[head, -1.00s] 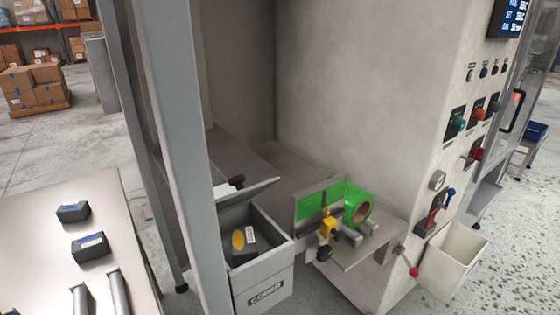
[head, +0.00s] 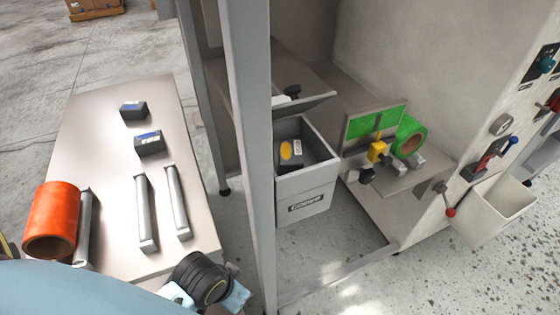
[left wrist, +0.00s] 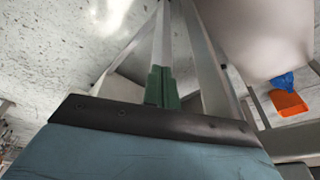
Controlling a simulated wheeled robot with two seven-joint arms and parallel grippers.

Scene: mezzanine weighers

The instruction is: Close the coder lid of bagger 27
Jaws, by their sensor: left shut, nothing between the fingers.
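The coder is a grey box marked with its name (head: 306,200), hung beside a grey post in the head view. Its lid (head: 306,104) stands open, tilted up at the back edge, with a black knob (head: 292,91) behind it. Inside the box lies a dark cartridge (head: 290,154) with a yellow disc. My left gripper's green fingers (left wrist: 161,88) are together and empty in the left wrist view. The coder cannot be made out there. In the head view part of my left arm shows at the bottom left; its fingertips are not visible. My right gripper is not in view.
The grey upright post (head: 249,150) stands just left of the coder. The table (head: 100,130) at left holds two dark cartridges, metal bars and an orange roll (head: 52,220).

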